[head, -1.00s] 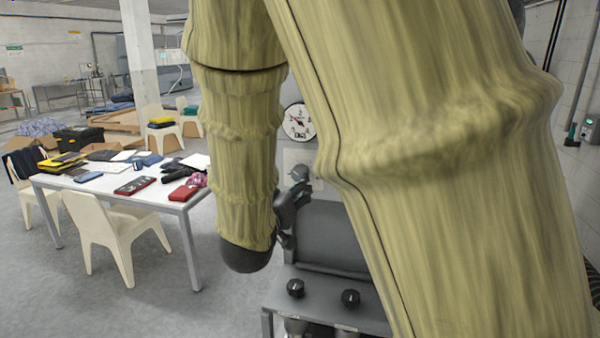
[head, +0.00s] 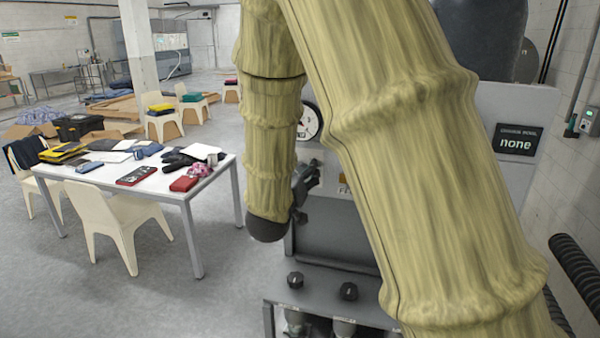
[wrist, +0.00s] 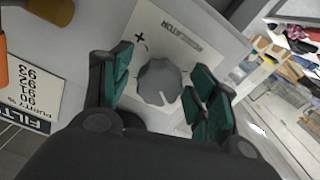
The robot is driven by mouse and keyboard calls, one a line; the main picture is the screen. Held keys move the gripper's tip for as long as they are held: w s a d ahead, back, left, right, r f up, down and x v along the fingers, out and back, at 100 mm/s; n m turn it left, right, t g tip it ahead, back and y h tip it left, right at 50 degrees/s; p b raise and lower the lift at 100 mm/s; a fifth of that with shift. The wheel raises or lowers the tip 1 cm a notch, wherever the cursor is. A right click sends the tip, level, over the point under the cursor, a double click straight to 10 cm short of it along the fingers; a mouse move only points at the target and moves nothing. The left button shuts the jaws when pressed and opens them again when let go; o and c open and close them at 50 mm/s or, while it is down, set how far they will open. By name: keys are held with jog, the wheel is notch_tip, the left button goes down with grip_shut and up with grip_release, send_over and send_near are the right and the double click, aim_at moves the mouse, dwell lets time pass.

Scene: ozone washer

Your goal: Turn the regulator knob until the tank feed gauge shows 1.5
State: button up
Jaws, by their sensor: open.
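In the wrist view, the grey regulator knob (wrist: 158,78) sits on a pale plate (wrist: 178,28) lettered REGULATOR, with a plus mark at its upper left. My gripper (wrist: 163,90) is open, with one green-padded finger on each side of the knob; I cannot tell whether either touches it. In the head view, my gripper (head: 307,183) is at the front of the machine and the knob is hard to make out. A round white gauge (head: 312,122) shows just above, partly hidden by my arm; its reading is not legible.
Two black knobs (head: 348,291) sit on a low grey shelf below. A filter label (wrist: 25,95) is left of the knob. A cluttered white table (head: 217,178) and chairs stand at the left.

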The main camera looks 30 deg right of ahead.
jog(key=c, duration=1)
jog(key=shift+f+b, duration=0.1)
jog(key=shift+b, duration=0.25)
jog(key=shift+f+m+b, duration=0.1)
jog(key=shift+m+b, duration=0.2)
jog(key=shift+b, duration=0.05)
jog(key=shift+b, duration=0.4)
jog(key=shift+m+b, duration=0.65)
jog(key=shift+m, duration=0.05)
jog(key=shift+r, duration=0.2)
jog(key=o, duration=1)
